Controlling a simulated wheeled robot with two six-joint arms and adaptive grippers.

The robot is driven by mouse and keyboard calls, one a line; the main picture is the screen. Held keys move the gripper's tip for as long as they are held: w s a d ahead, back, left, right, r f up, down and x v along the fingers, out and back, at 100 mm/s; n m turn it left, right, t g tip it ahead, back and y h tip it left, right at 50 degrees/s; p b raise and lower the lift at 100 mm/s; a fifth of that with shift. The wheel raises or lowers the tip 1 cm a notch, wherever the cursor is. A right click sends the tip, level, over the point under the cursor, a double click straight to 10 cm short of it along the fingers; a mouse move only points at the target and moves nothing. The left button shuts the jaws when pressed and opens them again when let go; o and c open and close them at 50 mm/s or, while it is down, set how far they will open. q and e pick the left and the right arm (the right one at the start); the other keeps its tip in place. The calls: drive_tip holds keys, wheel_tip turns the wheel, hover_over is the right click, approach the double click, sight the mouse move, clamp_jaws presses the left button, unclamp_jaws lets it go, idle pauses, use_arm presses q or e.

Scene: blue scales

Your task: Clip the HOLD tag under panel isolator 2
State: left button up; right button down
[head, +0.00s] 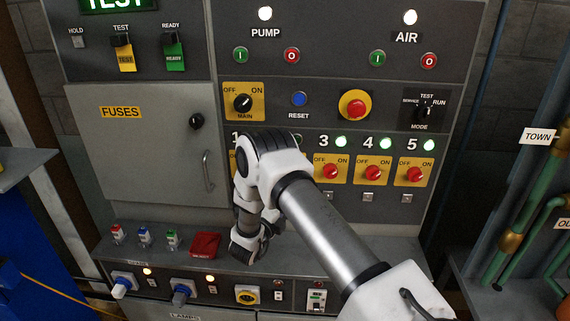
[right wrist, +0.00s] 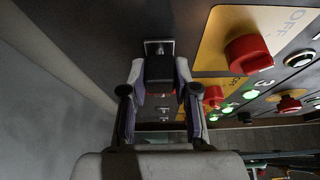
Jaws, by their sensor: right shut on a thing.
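My right arm reaches across the head view and hides isolator 2 and my gripper. In the right wrist view my right gripper (right wrist: 159,80) is shut on a dark block with a thin reddish edge, which I take for the HOLD tag (right wrist: 160,70); no lettering shows. Its far end is at a small metal clip (right wrist: 159,47) on the panel; I cannot tell whether it is in it. Beside it is a yellow plate with a red knob, apparently isolator 2 (right wrist: 248,55). The HOLD hook (head: 78,41) at the panel's upper left is bare. My left gripper is out of view.
Isolators 3 (head: 330,171), 4 (head: 372,172) and 5 (head: 414,174) stand to the right with small clips below. A red box (head: 205,245) and several small coloured items (head: 144,237) sit on the ledge. The fuse door handle (head: 208,171) sticks out left of my arm.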

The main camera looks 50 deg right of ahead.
drive_tip(key=shift+w+d+b, duration=0.3)
drive_tip(key=shift+w+d, duration=0.05)
drive_tip(key=shift+d, duration=0.15)
drive_tip(key=c, duration=0.8)
unclamp_jaws()
drive_tip(key=shift+a, duration=0.1)
drive_tip(key=v, duration=1.1)
drive_tip(key=shift+s+a, duration=0.1)
drive_tip(key=shift+a, duration=0.25)
drive_tip(key=shift+f, duration=0.1)
